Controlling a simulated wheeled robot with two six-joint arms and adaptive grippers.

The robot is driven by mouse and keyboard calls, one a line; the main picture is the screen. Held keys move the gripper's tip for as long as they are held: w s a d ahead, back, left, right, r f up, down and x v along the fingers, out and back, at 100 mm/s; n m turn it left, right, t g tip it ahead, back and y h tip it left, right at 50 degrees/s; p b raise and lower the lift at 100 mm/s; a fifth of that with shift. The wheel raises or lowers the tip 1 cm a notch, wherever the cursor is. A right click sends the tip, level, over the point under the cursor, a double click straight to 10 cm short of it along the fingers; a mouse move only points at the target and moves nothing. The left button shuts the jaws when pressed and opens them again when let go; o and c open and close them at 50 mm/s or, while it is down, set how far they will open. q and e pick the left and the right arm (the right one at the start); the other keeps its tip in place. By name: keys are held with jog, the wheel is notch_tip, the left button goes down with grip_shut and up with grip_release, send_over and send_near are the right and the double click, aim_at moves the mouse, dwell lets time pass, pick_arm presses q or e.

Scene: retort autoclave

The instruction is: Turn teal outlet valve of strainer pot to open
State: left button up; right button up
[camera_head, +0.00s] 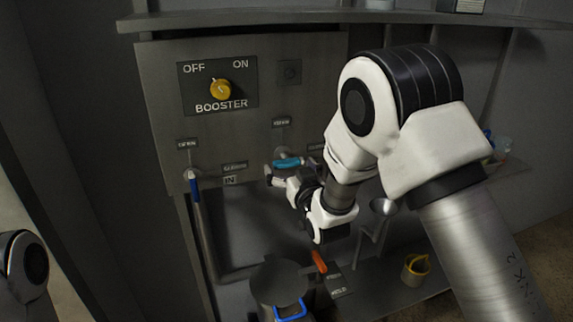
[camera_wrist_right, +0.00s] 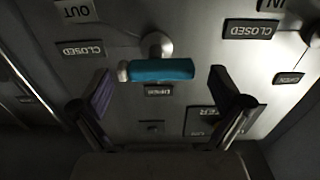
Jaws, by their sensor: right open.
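The teal valve handle (camera_head: 288,163) is on the grey panel, right of centre below the booster plate. My left gripper is out of view.
A blue lever (camera_head: 194,186) is on the panel's left, and a yellow BOOSTER knob (camera_head: 220,90) is above. An orange handle (camera_head: 319,262), a dark pot with a blue handle (camera_head: 290,312) and a yellow cup (camera_head: 415,268) are below. A shelf (camera_head: 250,18) runs along the top.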

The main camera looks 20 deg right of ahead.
jog(key=shift+w+d+f, duration=0.1)
jog(key=shift+w+d, duration=0.05)
jog(key=shift+w, duration=0.35)
jog(key=shift+w+d, duration=0.15)
jog(key=shift+w, duration=0.35)
jog(key=shift+a, duration=0.1)
jog(key=shift+c, duration=1.1)
jog(key=c, duration=0.8)
